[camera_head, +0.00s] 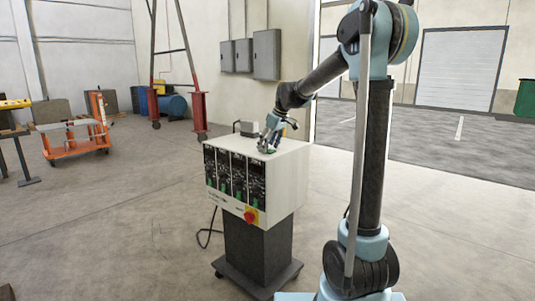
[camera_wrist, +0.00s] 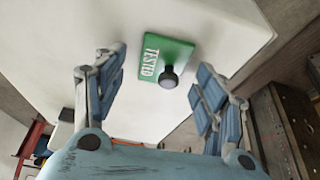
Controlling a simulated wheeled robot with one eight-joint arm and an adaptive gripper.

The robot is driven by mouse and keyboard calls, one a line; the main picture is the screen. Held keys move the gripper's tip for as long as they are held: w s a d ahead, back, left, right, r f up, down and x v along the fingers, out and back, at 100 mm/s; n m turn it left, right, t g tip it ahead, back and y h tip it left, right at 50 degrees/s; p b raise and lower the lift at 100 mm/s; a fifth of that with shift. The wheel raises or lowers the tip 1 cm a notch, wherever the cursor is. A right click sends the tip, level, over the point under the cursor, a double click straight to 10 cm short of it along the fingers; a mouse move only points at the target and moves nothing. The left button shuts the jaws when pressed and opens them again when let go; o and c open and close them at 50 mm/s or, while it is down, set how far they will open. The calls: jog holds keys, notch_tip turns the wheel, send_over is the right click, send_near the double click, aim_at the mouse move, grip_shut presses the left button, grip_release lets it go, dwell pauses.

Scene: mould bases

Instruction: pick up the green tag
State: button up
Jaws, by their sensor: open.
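The green tag (camera_wrist: 178,55) is a flat plate marked "TESTED" with a round dark knob (camera_wrist: 168,77) on it. In the wrist view it lies on the pale top surface of the cabinet (camera_wrist: 220,25), near one edge. My gripper (camera_wrist: 160,85) is open, with one finger to the left of the tag and the other to its right. The knob shows between the fingers, and I see no contact. In the head view my gripper (camera_head: 268,145) is over the white cabinet's top (camera_head: 290,150); the tag cannot be made out there.
The white cabinet has a dark control front (camera_head: 235,178) and a red button (camera_head: 250,216), on a dark wheeled stand (camera_head: 258,250). An orange cart (camera_head: 97,125) stands far left. Open floor surrounds the stand.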

jog(key=c, duration=1.1)
